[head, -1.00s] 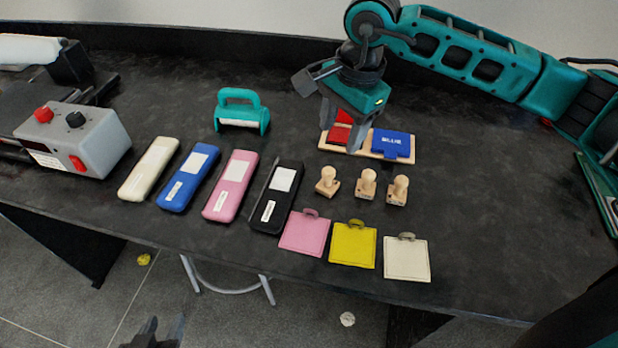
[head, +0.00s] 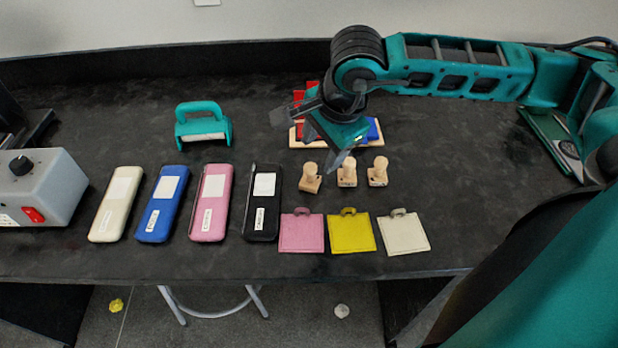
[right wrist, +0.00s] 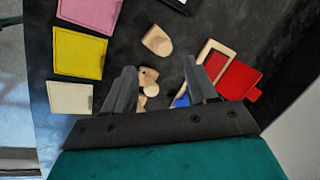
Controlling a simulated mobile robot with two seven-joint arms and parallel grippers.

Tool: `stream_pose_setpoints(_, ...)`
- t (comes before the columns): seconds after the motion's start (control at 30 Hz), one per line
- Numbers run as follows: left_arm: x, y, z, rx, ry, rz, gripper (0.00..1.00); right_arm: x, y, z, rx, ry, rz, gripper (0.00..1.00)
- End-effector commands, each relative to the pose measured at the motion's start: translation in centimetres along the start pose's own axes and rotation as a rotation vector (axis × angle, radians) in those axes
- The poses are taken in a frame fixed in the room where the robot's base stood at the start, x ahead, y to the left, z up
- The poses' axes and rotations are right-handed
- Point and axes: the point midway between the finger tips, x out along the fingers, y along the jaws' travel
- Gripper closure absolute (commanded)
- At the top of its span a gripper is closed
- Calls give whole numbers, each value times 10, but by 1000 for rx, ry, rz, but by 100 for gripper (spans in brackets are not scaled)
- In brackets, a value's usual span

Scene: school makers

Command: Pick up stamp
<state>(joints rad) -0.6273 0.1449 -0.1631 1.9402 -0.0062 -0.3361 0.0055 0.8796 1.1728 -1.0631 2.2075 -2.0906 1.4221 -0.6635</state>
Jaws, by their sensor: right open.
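Three small wooden stamps with round knobs stand in a row on the black table: the left stamp (head: 310,180), the middle stamp (head: 347,173) and the right stamp (head: 378,172). My right gripper (head: 322,148) is open and empty, above and just behind the left and middle stamps, pointing down. In the right wrist view, the left stamp (right wrist: 157,41) lies beyond the fingertips. The other stamps (right wrist: 149,77) show between the open fingers (right wrist: 160,85), partly hidden. My left gripper is not in view.
Red and blue ink pads on a wooden tray (head: 296,140) are partly hidden behind my gripper. Pink (head: 301,233), yellow (head: 351,234) and white tags (head: 403,234) lie in front. Several slim cases, including a black one (head: 263,205), lie left.

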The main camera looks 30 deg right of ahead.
Motion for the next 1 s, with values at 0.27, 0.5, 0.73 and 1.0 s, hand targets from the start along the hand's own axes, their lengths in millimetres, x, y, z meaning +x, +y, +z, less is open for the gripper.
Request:
stream_pose_setpoints(0.27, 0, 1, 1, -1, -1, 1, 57, 28, -1, 0, -1, -1, 0, 43)
stream_pose_setpoints(0.5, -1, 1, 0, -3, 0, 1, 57, 62, -4, 1, 0, 0, 3, 43)
stream_pose_setpoints(0.73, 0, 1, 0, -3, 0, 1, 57, 77, -4, 0, 0, 1, 0, 43)
stream_pose_setpoints(1.0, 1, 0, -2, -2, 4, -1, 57, 77, -4, 0, 0, 0, 0, 52)
